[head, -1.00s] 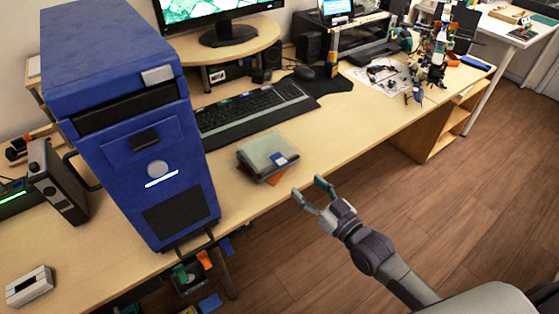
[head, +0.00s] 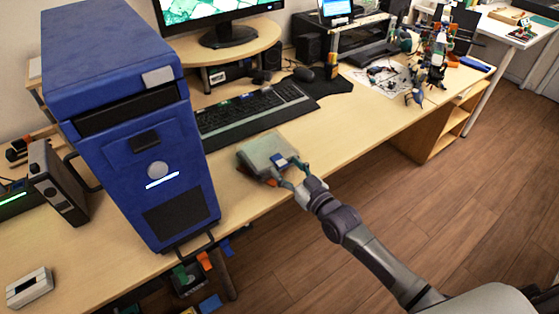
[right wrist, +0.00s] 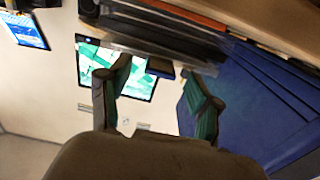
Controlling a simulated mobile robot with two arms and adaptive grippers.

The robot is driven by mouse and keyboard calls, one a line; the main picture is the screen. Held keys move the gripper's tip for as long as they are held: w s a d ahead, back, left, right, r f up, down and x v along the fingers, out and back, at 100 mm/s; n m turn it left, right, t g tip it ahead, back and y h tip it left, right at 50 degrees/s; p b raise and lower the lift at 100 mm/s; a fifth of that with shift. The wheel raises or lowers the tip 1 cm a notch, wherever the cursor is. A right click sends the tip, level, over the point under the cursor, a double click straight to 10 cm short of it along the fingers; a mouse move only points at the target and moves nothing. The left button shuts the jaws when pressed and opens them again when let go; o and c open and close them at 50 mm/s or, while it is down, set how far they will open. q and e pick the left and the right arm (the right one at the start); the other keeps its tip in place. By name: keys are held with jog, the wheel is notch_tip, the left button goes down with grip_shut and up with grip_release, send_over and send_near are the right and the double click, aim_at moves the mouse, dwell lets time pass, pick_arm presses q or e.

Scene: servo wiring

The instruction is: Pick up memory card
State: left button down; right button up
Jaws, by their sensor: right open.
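The memory card (head: 279,160) is a small dark blue square with a pale part. It lies on top of a stack of grey flat items (head: 259,151) near the table's front edge. My right gripper (head: 286,168) is open at the front right of the stack, its fingertips close to the card. In the right wrist view, a small dark blue piece (right wrist: 160,67), which looks like the card, shows between the two open fingers (right wrist: 161,82). Whether a finger touches it, I cannot tell. My left gripper is out of view.
A large blue computer tower (head: 150,150) stands left of the stack. A black keyboard (head: 255,112) lies behind it, with a monitor stand (head: 230,50) further back. The desk (head: 340,135) right of the stack is clear.

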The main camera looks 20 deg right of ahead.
jog(key=c, duration=0.8)
jog(key=shift+r, duration=0.1)
